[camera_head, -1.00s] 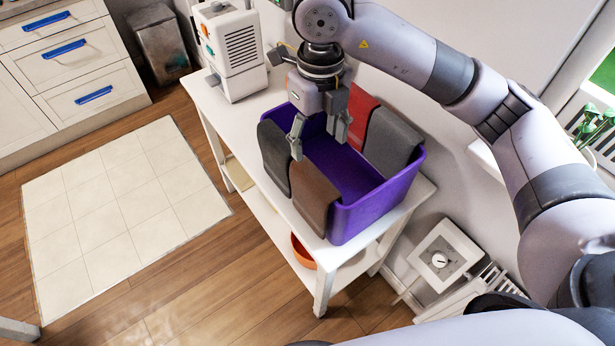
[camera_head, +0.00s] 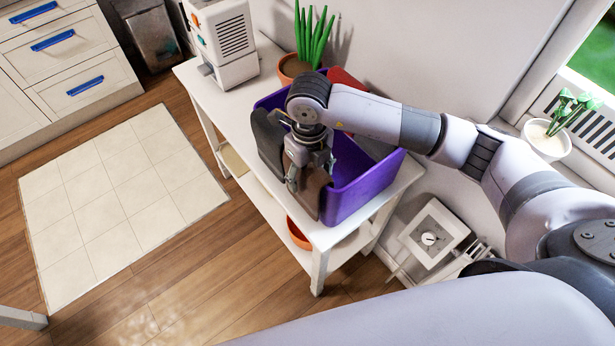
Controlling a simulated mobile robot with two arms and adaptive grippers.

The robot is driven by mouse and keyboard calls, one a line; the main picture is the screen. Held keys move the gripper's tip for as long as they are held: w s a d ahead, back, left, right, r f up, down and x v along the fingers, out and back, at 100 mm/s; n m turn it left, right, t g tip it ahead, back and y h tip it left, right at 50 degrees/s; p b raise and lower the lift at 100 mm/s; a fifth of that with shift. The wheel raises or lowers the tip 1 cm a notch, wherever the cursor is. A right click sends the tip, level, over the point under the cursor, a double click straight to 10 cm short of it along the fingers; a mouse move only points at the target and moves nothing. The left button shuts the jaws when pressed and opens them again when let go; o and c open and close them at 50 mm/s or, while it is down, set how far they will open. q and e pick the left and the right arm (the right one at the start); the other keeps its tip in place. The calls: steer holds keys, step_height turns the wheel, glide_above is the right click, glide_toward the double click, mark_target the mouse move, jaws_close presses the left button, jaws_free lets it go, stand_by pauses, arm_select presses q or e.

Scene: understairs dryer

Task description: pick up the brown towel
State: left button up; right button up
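The brown towel (camera_head: 312,195) hangs over the near-left wall of the purple bin (camera_head: 362,193), beside a dark grey towel (camera_head: 267,140). My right gripper (camera_head: 309,178) points down at the upper part of the brown towel. Its fingers look spread, one on the outer side and one on the bin side. Whether they touch the cloth I cannot tell. The gripper hides the towel's top edge. My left gripper is not in view.
The bin stands on a white table (camera_head: 230,110) with a white machine (camera_head: 222,40) and a potted plant (camera_head: 296,66) behind. A red towel (camera_head: 345,79) is on the far wall, partly behind my arm. An orange bowl (camera_head: 298,234) sits on the lower shelf.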

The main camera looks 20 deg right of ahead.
steer(key=shift+f, duration=0.65)
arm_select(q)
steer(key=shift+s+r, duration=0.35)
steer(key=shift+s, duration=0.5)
arm_select(e)
steer(key=shift+f, duration=0.65)
steer(key=shift+c, duration=0.4)
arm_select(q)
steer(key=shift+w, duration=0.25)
arm_select(e)
steer(key=c, duration=1.2)
steer(key=shift+r, duration=0.1)
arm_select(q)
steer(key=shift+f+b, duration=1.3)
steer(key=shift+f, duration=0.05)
arm_select(e)
steer(key=shift+r, duration=9.95)
